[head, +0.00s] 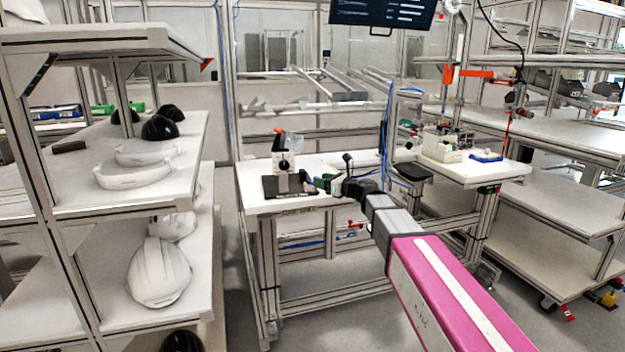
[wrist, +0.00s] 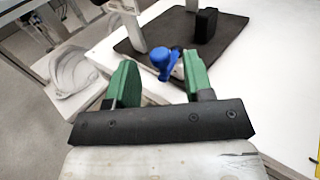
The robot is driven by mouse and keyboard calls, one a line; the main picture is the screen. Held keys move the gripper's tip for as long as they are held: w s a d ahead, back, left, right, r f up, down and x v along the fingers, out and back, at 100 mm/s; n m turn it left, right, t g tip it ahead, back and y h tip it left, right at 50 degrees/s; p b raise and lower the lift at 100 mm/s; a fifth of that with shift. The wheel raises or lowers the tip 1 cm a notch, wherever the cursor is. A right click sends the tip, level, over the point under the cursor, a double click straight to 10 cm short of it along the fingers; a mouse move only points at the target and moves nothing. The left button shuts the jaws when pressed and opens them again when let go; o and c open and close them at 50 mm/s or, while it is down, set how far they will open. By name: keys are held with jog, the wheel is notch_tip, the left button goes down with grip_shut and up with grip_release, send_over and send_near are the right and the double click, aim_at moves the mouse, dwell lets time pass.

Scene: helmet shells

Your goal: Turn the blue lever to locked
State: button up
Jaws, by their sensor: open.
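The blue lever (wrist: 164,64) shows in the wrist view, ahead of my gripper and between the lines of its two fingers. It has a rounded blue head on a light base, beside a dark mat (wrist: 185,25). My gripper (wrist: 158,82) is open with green fingers, and nothing is between them. The lever appears apart from both fingers. In the head view my gripper (head: 328,183) is over the white worktable (head: 262,206), just right of the dark mat (head: 270,188) and the device (head: 284,160) on it.
A black block (wrist: 205,25) stands on the mat near the lever. Shelves with white helmet shells (head: 158,272) stand at the left. A second table with a white bin (head: 441,150) stands at the right. The worktable's front edge is clear.

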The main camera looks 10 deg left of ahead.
jog(key=shift+x, duration=2.55)
grip_shut()
